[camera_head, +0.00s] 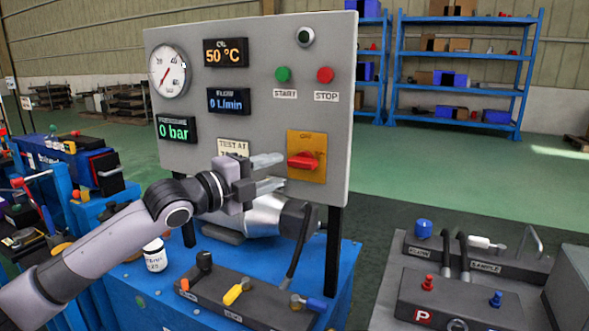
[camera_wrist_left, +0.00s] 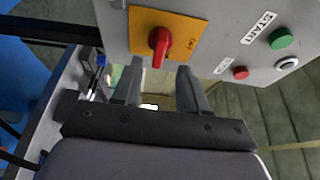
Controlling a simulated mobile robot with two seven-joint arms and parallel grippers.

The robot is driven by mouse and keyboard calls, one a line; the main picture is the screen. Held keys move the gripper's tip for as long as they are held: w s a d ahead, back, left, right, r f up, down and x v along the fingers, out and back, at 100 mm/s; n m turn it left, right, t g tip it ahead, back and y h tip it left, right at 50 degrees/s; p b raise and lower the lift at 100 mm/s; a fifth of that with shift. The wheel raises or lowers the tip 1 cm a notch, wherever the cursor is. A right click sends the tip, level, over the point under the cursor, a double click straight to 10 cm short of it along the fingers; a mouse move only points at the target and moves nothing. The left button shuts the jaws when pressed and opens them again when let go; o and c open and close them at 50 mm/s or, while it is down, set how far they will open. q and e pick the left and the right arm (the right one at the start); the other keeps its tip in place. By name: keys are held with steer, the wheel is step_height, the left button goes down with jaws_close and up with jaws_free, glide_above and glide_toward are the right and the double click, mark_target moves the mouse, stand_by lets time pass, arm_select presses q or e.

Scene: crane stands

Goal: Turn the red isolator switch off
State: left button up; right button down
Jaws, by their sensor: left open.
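The red isolator switch (camera_head: 303,160) sits on a yellow-orange plate (camera_head: 306,174) at the lower right of the grey control panel (camera_head: 255,125). In the head view its handle lies roughly level. The switch also shows in the left wrist view (camera_wrist_left: 159,46), ahead of the fingers. My left gripper (camera_head: 272,172) is open and empty, with its fingertips just left of the switch in the head view. In the left wrist view its two fingers (camera_wrist_left: 160,82) stand apart with the switch handle above the gap, seemingly not touching. My right gripper is out of view.
The panel carries a green start button (camera_head: 283,74), a red stop button (camera_head: 325,75), a gauge (camera_head: 168,71) and displays. Below it, a blue bench (camera_head: 140,300) holds a valve block (camera_head: 245,303) and a white bottle (camera_head: 154,256). Another grey block (camera_head: 458,300) stands at right.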

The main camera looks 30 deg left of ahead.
mark_target(297, 165)
arm_select(q)
steer(key=shift+p+x, duration=0.35)
steer(key=shift+x, duration=2.85)
steer(key=shift+s+d, duration=0.1)
jaws_close()
